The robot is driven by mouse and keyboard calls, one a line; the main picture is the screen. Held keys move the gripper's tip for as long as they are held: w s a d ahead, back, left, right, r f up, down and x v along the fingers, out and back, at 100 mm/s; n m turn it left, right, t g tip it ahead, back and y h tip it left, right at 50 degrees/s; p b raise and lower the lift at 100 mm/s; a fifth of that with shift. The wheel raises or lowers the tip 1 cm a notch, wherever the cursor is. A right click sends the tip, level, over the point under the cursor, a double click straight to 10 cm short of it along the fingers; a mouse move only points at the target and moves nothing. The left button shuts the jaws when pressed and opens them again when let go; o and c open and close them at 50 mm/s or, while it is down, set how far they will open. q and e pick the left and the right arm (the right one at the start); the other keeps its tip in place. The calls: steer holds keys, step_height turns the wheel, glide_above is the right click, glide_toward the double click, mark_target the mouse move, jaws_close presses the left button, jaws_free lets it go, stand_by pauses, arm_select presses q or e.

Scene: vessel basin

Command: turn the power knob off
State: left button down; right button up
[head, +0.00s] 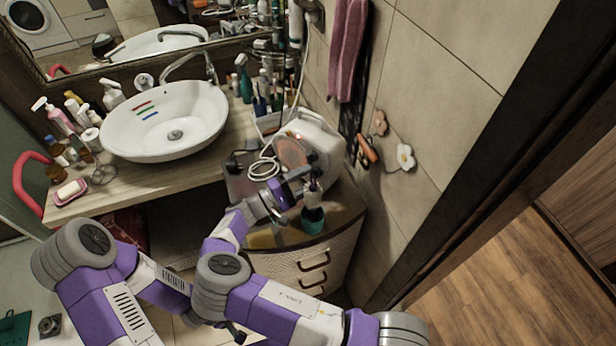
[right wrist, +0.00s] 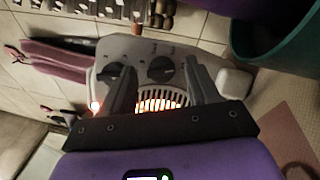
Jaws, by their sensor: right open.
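The white heater (head: 318,140) stands on the cabinet beside the wall in the head view, its round front partly behind my right gripper (head: 296,186). In the right wrist view the heater's pale panel (right wrist: 140,48) carries two dark knobs, and its grille (right wrist: 160,99) glows orange. One knob (right wrist: 161,69) shows between the open fingers of my right gripper (right wrist: 158,82); the other knob (right wrist: 112,73) is beside the left finger. I cannot read which knob is the power knob. Contact with either knob is not clear. My left gripper is not visible.
A white basin (head: 165,121) and several bottles stand on the wooden counter to the left. A teal-based bottle (head: 312,215) stands on the cabinet close to my right gripper. White cable (head: 263,168) lies by the heater. A tiled wall borders the right side.

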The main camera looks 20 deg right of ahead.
steer(key=shift+d, duration=0.3)
steer(key=c, duration=1)
steer(key=n, duration=0.2)
steer(key=n+t+h, duration=0.1)
steer(key=n, duration=0.2)
steer(key=shift+t+b, duration=0.3)
steer(key=shift+c, duration=0.2)
